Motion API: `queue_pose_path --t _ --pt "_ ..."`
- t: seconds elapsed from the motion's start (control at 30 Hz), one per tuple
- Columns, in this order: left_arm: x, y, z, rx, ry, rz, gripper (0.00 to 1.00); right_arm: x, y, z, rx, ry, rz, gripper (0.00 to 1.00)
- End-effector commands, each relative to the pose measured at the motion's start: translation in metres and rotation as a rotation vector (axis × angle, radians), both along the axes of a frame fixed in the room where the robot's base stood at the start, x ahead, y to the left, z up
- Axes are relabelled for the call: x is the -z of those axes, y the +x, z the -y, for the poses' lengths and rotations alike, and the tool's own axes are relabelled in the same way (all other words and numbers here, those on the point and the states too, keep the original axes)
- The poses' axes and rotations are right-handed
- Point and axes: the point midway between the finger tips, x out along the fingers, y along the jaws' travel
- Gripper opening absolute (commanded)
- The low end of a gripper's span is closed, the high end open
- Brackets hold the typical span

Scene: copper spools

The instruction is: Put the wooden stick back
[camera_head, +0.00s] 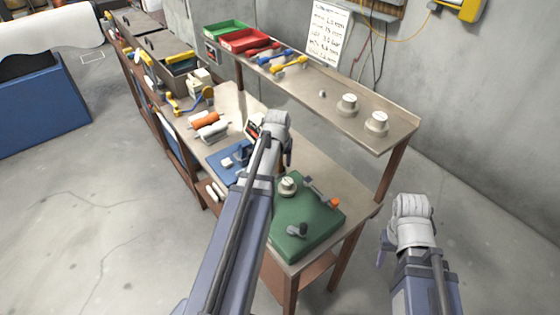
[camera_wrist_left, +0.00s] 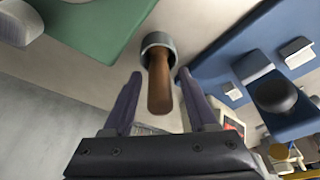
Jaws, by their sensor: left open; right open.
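The wooden stick (camera_wrist_left: 160,85) shows in the left wrist view, its far end in a round grey holder or collar (camera_wrist_left: 157,41). Its near end points toward the wrist. My left gripper (camera_wrist_left: 158,76) is open, one finger on each side of the stick; I cannot tell whether either touches it.
The green mat (camera_head: 310,236) holds a spool-like knob (camera_head: 287,186) and small fittings. The blue mat (camera_head: 225,163) carries blocks and a black knob (camera_wrist_left: 275,96). The raised shelf (camera_head: 395,117) holds bins, tools and knobs. Open floor lies to the left.

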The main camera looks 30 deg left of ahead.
Motion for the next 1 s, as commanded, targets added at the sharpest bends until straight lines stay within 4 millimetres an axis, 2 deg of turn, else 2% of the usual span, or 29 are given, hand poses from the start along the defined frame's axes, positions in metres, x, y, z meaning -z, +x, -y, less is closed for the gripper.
queue_pose_path --t 0.27,0.8,1.0 --pt "-0.024 -0.005 0.002 0.000 0.000 0.000 0.58 -0.025 0.000 0.000 0.000 0.000 0.000 0.50" --pt "-0.104 -0.026 0.011 0.000 0.000 0.000 0.58 -0.104 0.000 0.000 -0.002 0.000 0.000 0.50" --pt "-0.118 -0.030 0.013 0.000 0.000 0.000 0.58 -0.118 0.000 0.000 0.001 0.001 0.000 0.50"
